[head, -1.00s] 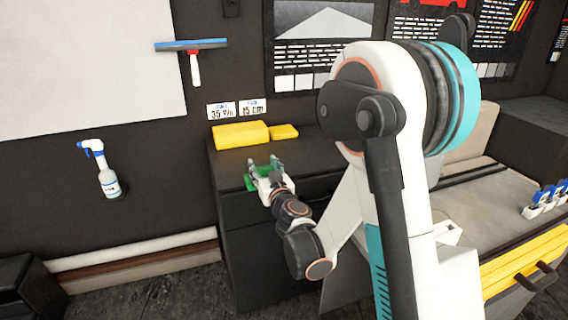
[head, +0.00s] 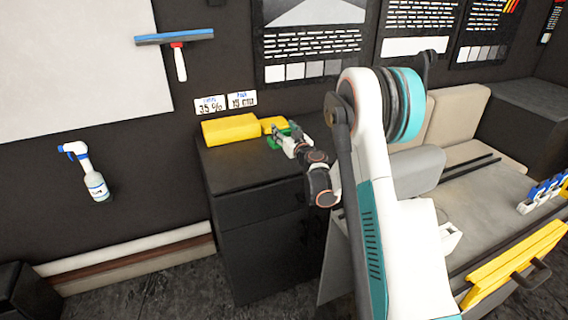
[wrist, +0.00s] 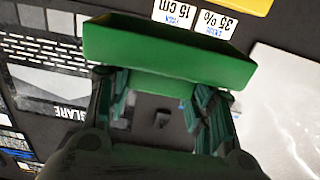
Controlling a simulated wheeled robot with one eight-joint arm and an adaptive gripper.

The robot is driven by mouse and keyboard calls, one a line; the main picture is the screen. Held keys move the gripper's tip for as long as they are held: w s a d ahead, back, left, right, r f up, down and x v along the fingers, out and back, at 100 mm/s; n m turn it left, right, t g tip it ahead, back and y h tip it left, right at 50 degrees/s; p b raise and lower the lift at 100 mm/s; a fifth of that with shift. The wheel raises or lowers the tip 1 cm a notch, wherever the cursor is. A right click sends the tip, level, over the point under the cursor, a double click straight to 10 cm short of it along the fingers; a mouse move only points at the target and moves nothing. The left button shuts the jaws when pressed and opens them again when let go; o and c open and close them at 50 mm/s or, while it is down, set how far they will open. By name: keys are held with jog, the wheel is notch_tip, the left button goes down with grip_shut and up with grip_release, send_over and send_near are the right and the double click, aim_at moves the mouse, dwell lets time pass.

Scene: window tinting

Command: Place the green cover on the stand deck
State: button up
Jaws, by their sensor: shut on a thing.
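The green cover (wrist: 168,52) is a shallow, trough-like piece in the wrist view, lying across the tips of both fingers. My gripper (wrist: 160,92) is shut on it. In the head view, my gripper (head: 290,139) and a small part of the green cover (head: 274,143) appear over the back right of the black cabinet, close to the smaller yellow block. My wrist hides part of the cover there. I cannot tell which surface is the stand deck. I cannot tell whether the cover touches anything below.
Yellow blocks (head: 230,130) lie on the back of the black cabinet (head: 235,172). A spray bottle (head: 90,173) and a squeegee (head: 178,45) are on the wall. At right, a pale bench (head: 485,205) has blue-and-white pieces (head: 545,192) and a yellow front (head: 515,265).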

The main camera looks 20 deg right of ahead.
notch_tip(320, 180, down, 12)
jog(key=b, duration=0.3)
jog(key=shift+b, duration=0.3)
jog(key=shift+f, duration=0.1)
jog(key=o, duration=1.1)
jog(key=shift+c, duration=0.2)
